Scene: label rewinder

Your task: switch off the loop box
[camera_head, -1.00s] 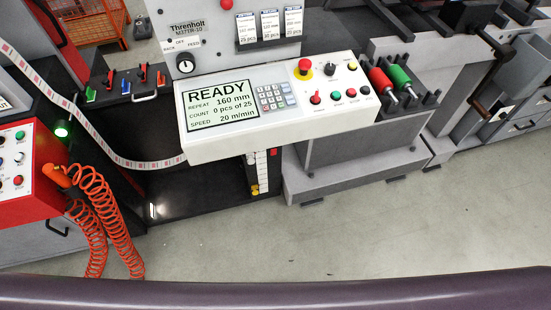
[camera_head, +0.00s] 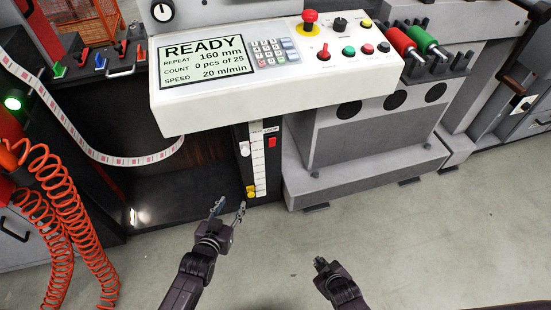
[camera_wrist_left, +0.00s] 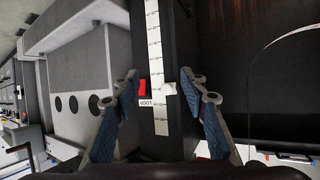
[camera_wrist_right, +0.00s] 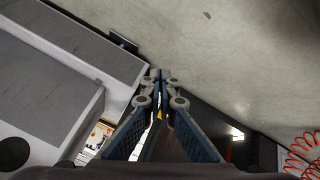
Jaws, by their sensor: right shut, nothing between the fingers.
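The loop box is the dark upright post below the white console, with a pale scale strip (camera_head: 258,165) and a small "LOOP" label. A red rocker switch (camera_head: 271,142) sits on it right of the strip. In the left wrist view the red switch (camera_wrist_left: 143,87) shows between the fingers, beside the upside-down label and a white knob (camera_wrist_left: 169,89). My left gripper (camera_head: 231,205) is open and empty, in front of and below the switch. Its fingers are spread in the left wrist view (camera_wrist_left: 158,76). My right gripper (camera_head: 320,263) is shut and empty, lower right over the floor.
The white console (camera_head: 290,85) overhangs the post, with a READY screen (camera_head: 204,67) and a red stop button (camera_head: 309,16). A yellow part (camera_head: 251,191) sits low on the post. A grey cabinet (camera_head: 365,145) stands right. Orange coiled hoses (camera_head: 70,215) hang left. Floor in front is clear.

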